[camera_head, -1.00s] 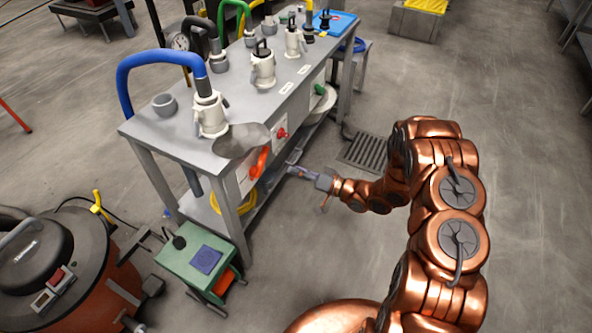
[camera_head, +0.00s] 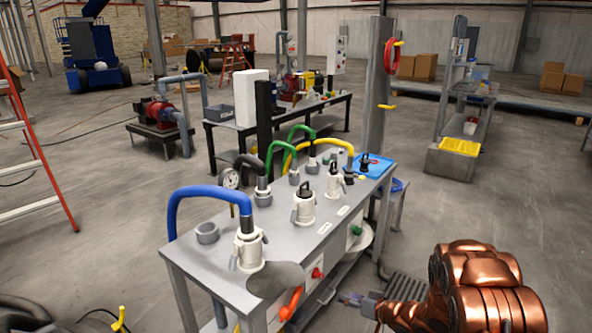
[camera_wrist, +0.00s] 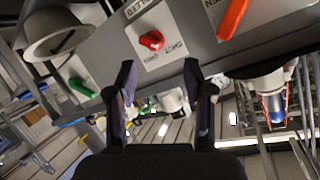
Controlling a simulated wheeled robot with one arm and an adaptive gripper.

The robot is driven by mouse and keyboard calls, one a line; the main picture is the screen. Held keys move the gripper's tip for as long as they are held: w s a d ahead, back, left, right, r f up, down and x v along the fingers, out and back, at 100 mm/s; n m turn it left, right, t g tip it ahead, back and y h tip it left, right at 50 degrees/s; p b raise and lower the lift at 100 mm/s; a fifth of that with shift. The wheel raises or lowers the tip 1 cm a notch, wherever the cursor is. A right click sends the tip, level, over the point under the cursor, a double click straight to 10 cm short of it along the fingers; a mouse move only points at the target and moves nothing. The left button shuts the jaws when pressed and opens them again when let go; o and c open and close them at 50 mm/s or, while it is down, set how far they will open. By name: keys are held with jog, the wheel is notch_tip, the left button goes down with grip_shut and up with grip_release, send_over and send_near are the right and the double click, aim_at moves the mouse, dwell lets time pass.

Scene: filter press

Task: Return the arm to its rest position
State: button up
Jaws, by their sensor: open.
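My copper arm (camera_head: 470,290) is at the lower right in the head view, beside the grey workbench. My gripper (camera_head: 352,299) is at its left end, near the bench's front side and low. In the wrist view my gripper (camera_wrist: 160,85) has its two dark fingers apart with nothing between them. Past the fingertips is the bench's front panel with a red knob (camera_wrist: 151,40), an orange lever (camera_wrist: 232,18) and a green knob (camera_wrist: 82,88). No finger visibly touches them.
The grey workbench (camera_head: 232,285) carries a blue hose (camera_head: 200,192), white couplings (camera_head: 306,205) and a blue tray (camera_head: 375,166). A yellow bin (camera_head: 459,147) stands at the back right. Floor right of the bench is open. A red ladder (camera_head: 45,150) stands at the left.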

jog(key=w+d+r+h+p, duration=0.2)
jog(key=d+r+h, duration=0.3)
jog(key=d+r, duration=0.2)
jog(key=s+d+r+m+g+h+p, duration=0.1)
jog(key=s+d+r+g+h+p, duration=0.1)
jog(key=s+d+r+h, duration=0.4)
jog(key=s+d+r+m+g+h+p, duration=0.1)
jog(key=s+d+r+m+g, duration=0.1)
jog(key=s+r, duration=0.65)
jog(key=s+a+r+g+y+p, duration=0.1)
jog(key=s+a+r, duration=0.3)
jog(key=s, duration=0.8)
jog(key=s+a+r+g+y+p, duration=0.1)
jog(key=s+a+r+g, duration=0.3)
jog(key=s, duration=0.8)
jog(key=s+a+r+g+y+p, duration=0.1)
jog(key=s+a+r, duration=0.4)
jog(key=s, duration=0.6)
jog(key=shift+s+a+r+g+p, duration=0.2)
jog(key=shift+s+a+g+p, duration=0.15)
jog(key=shift+g+p, duration=0.6)
